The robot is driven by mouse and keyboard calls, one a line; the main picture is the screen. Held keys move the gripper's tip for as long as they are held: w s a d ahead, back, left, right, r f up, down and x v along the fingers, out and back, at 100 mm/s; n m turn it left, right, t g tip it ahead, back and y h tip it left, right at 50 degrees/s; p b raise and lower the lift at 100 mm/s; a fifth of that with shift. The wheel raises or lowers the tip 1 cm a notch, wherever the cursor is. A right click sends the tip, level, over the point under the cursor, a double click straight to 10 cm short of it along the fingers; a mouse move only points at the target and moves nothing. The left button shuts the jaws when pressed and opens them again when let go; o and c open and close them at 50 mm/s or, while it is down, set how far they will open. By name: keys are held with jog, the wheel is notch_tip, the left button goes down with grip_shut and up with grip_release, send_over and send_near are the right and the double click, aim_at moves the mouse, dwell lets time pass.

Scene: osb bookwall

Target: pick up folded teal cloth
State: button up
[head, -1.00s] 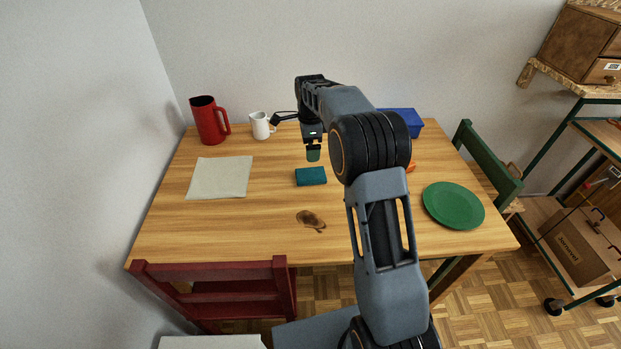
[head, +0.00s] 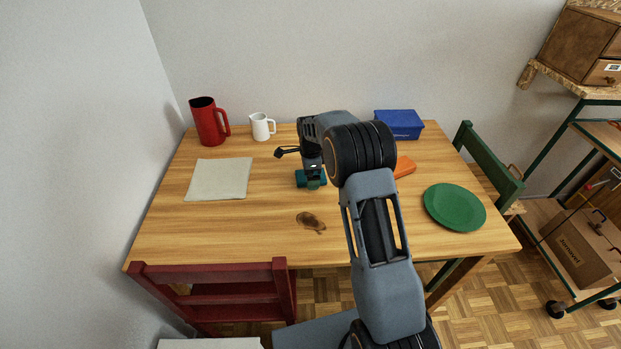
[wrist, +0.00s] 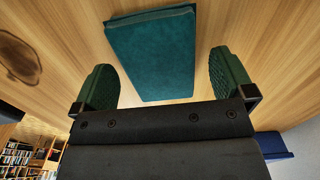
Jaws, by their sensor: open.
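The folded teal cloth (head: 301,179) lies on the wooden table, a small thick rectangle partly hidden behind my gripper in the head view. In the wrist view the cloth (wrist: 153,52) lies just ahead of and between my fingers, slightly turned. My gripper (head: 313,184) is low over the cloth in the head view. In the wrist view its two green-padded fingers (wrist: 164,85) are wide apart and empty, one on each side of the cloth's near end. I cannot tell whether a finger touches it.
On the table (head: 250,225) stand a red pitcher (head: 207,122), a white jug (head: 260,127) and a blue box (head: 399,124). A cream cloth (head: 219,179), an orange item (head: 404,166) and a green plate (head: 454,207) lie around. A dark brown mark (head: 311,221) is in front.

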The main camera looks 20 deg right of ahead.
jog(key=shift+f, duration=0.2)
jog(key=shift+c, duration=0.5)
jog(key=c, duration=0.9)
jog(key=shift+r, duration=0.1)
jog(key=shift+r, duration=0.5)
notch_tip(320, 180, up, 2)
jog(key=shift+r, duration=0.1)
jog(key=s+d+r, duration=0.1)
jog(key=s+r, duration=0.2)
jog(key=s, duration=0.1)
jog(key=s+d+r, duration=0.1)
jog(key=s+r, duration=0.2)
jog(key=s, duration=0.2)
jog(key=s+d+r, duration=0.1)
jog(key=s+r, duration=0.2)
jog(key=s, duration=0.1)
jog(key=shift+s+d+r, duration=0.3)
jog(key=shift+d+r, duration=0.05)
